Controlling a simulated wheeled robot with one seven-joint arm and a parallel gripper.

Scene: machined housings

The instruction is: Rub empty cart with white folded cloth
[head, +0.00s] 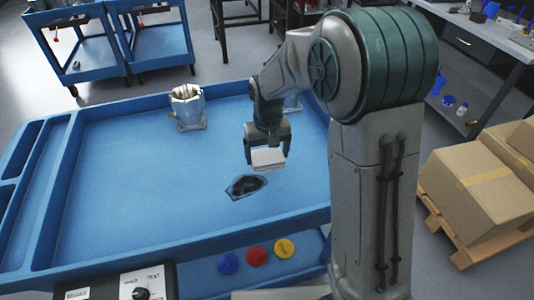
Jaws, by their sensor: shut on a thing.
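The blue cart (120,195) has a wide top tray with raised rims and narrow compartments along its left side. A dark smudge (246,186) marks the tray surface right of its middle. My gripper (268,158) points down over the tray and is shut on the white folded cloth (268,160). The cloth is just behind the smudge in the picture; I cannot tell whether it touches the tray. A silvery machined housing (188,107) stands at the tray's back, and another (292,103) is partly hidden behind my arm.
A control box (125,284) with a knob is at the front left. Red, blue and yellow round pieces (257,256) sit below the front rim. Cardboard boxes (480,190) on a pallet stand at right. Two other blue carts (85,70) stand behind. The tray's left and middle are clear.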

